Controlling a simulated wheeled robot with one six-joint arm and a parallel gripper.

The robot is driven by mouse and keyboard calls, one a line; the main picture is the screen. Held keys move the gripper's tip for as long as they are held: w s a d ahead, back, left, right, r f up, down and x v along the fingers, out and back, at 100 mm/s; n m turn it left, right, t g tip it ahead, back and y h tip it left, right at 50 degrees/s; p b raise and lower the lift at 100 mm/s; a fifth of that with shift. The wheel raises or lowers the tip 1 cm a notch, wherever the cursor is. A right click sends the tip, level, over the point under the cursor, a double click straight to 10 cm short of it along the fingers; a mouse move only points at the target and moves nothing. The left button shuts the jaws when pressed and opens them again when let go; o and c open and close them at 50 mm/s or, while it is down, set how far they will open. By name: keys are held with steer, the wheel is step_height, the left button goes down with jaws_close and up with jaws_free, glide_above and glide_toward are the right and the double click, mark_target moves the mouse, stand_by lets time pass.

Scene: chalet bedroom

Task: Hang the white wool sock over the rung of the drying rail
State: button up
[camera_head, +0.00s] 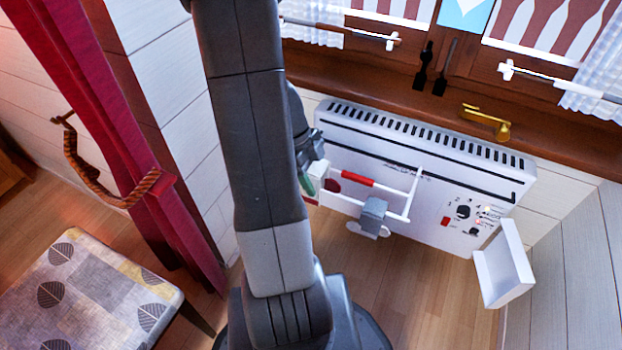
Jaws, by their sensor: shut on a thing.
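The drying rail (403,195) has thin white bars and stands in front of the white heater, with a red band (357,179) on its upper rung. My gripper (308,172) is at the left end of the rail, mostly hidden behind my dark arm. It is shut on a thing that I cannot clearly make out. A small white block and a green patch show beside it. I cannot pick out the white wool sock for certain. A grey blocky piece (374,212) sits at the rail's lower bar, apart from my gripper.
The white heater (420,150) stands against the wall under the window, its dials at the right. A white open-sided box (503,265) is right of it. A leaf-patterned cushioned seat (85,290) and red curtain (125,130) are left.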

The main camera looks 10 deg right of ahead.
steer(key=shift+w+d+p, duration=0.85)
steer(key=shift+w+d, duration=0.7)
steer(key=shift+w, duration=0.7)
step_height(320, 180, down, 14)
steer(key=b, duration=1.3)
steer(key=shift+r+b, duration=0.15)
steer(key=shift+b, duration=0.25)
steer(key=o, duration=1.1)
steer(key=shift+c, duration=0.2)
steer(key=p+v, duration=0.5)
steer(key=v, duration=0.8)
steer(key=shift+w+a+r, duration=0.15)
steer(key=shift+a+r, duration=0.05)
steer(key=shift+r, duration=0.1)
